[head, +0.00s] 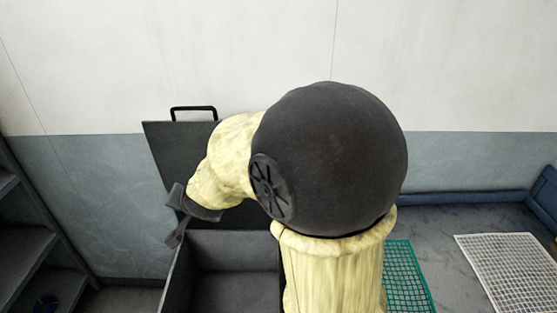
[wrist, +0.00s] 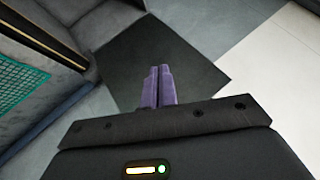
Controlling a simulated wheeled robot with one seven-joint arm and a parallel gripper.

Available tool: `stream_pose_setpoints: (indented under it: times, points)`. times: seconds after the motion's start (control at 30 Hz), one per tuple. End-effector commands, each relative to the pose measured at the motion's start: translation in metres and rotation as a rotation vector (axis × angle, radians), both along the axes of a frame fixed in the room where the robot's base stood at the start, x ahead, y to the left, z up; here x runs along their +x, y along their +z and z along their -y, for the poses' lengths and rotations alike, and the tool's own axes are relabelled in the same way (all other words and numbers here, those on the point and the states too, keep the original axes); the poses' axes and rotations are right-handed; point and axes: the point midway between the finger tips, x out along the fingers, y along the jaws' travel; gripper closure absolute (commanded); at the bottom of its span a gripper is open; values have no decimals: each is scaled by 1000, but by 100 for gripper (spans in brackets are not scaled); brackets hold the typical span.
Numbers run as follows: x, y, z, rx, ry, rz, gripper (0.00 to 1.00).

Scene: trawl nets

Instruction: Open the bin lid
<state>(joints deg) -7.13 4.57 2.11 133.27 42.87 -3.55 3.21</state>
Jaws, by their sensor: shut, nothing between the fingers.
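The dark grey bin (head: 233,275) stands against the wall, and its inside shows in the head view. Its lid (head: 168,150) is raised and stands near upright at the wall side, with a black handle (head: 193,109) on its top edge. My arm covers the lid's right part and some of the bin. My gripper (head: 175,236) is left of the arm, near the bin's left side, apart from the handle. In the wrist view its two purple fingers (wrist: 158,86) are together and empty, in front of the dark lid (wrist: 190,65).
Dark shelves (head: 30,235) stand at the left. A green mesh panel (head: 408,275) and a white grid (head: 508,265) lie right of my arm on a grey surface with a blue raised edge (head: 455,198). The wall above the lid is bare.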

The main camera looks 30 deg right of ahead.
Motion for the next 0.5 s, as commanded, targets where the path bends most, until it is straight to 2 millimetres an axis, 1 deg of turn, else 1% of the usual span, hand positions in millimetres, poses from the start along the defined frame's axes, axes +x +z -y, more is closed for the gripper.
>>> stream_pose_setpoints:
  times: [0.03, 0.17, 0.3, 0.4, 0.5]
  points:
    - [-13, -20, 5, -38, 54, -40, 100]
    - [-48, -58, 15, -139, 207, -153, 100]
    - [-92, -96, 32, -248, 366, -290, 100]
    - [-123, -118, 46, -317, 463, -386, 100]
    - [-145, -131, 57, -368, 532, -456, 100]
